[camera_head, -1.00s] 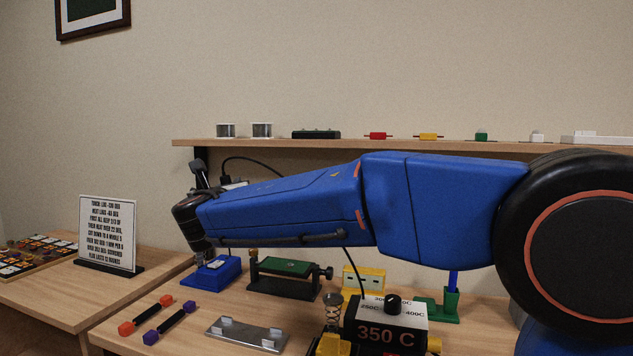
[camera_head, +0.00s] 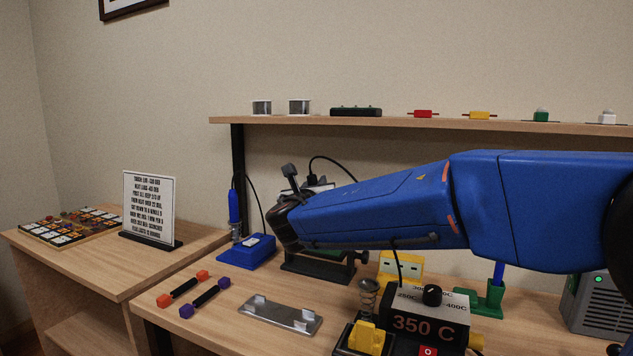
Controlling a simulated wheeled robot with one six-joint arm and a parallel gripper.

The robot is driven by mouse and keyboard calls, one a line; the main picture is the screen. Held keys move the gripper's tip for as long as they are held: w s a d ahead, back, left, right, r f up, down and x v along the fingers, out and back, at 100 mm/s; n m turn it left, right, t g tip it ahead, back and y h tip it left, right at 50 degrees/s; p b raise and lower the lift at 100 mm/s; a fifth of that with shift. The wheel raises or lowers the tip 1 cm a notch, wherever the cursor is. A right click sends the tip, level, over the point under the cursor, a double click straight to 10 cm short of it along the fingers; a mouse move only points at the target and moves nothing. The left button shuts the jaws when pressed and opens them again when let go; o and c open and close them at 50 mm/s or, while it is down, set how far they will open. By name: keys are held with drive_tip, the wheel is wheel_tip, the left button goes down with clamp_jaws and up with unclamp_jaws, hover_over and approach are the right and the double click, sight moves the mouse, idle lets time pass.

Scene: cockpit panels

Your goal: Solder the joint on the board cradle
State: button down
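The board cradle (camera_head: 318,271) is a dark frame with a side knob, standing on the bench behind my wrist. Only a strip of its green board shows; the joint is hidden. My gripper (camera_head: 290,176) is at the arm's left end, in front of and over the cradle's left part. Its fingertips are not clear, so I cannot tell whether it holds anything. A blue pen-like tool (camera_head: 234,208), apparently a soldering iron, stands upright at the blue stand (camera_head: 250,252), left of my gripper. The soldering station (camera_head: 430,327) reads 350 C and has a black knob.
A metal tray (camera_head: 281,316), an orange-ended rod (camera_head: 183,289) and a purple-ended rod (camera_head: 206,297) lie on the front bench. A brass coil holder (camera_head: 368,297) stands beside the station. The shelf (camera_head: 380,122) crosses behind. A sign (camera_head: 149,208) stands on the left table.

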drive_tip(key=shift+f, duration=0.65)
idle(1.9)
wheel_tip(320, 180, up, 7)
idle(0.8)
idle(0.7)
